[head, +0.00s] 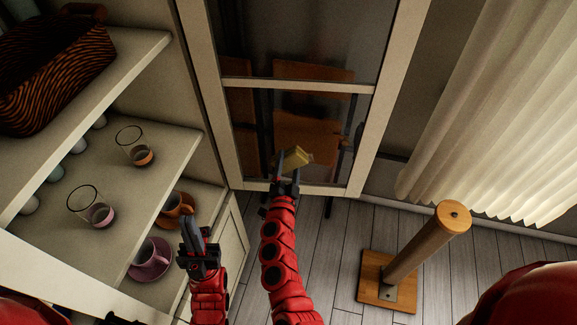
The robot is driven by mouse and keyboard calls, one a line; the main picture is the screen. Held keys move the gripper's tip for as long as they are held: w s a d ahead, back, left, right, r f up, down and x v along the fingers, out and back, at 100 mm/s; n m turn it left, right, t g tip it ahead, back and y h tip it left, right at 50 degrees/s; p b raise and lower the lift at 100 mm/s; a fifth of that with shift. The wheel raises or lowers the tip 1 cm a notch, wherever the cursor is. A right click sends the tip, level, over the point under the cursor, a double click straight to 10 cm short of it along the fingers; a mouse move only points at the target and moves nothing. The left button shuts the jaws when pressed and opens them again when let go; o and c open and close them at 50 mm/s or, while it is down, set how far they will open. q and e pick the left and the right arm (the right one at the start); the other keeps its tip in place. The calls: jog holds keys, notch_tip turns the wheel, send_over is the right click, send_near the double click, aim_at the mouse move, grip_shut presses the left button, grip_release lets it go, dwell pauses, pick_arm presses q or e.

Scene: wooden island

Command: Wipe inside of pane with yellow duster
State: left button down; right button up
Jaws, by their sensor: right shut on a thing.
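The yellow duster (296,157) is a small yellow block held in my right gripper (287,181), which is shut on it. The duster is in front of the lower glass pane (262,112) of the white-framed window or door. I cannot tell whether it touches the glass. My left gripper (192,233) is further left, beside the shelves and apart from the pane. Its dark fingers point up and look empty, but I cannot tell whether they are open or shut.
White shelves (160,137) on the left hold glasses (91,206), cups (177,211) and a woven basket (55,70). A scratching post (425,245) on a square base stands at right. A pale curtain (510,110) hangs behind it. Bare floor (335,245) shows between.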

aim_at(300, 165)
jog(key=shift+d, duration=0.1)
jog(key=shift+d, duration=0.35)
jog(key=shift+d, duration=0.1)
jog(key=shift+s+d+b, duration=0.2)
jog(key=shift+d+b, duration=0.1)
jog(key=shift+d, duration=0.75)
jog(key=d, duration=0.3)
jog(key=shift+s+d+f+b, duration=0.1)
jog(key=shift+s+d+b, duration=0.1)
jog(key=shift+b, duration=0.2)
jog(key=shift+s+d+r, duration=0.1)
jog(key=shift+d+r, duration=0.1)
jog(key=shift+d, duration=0.5)
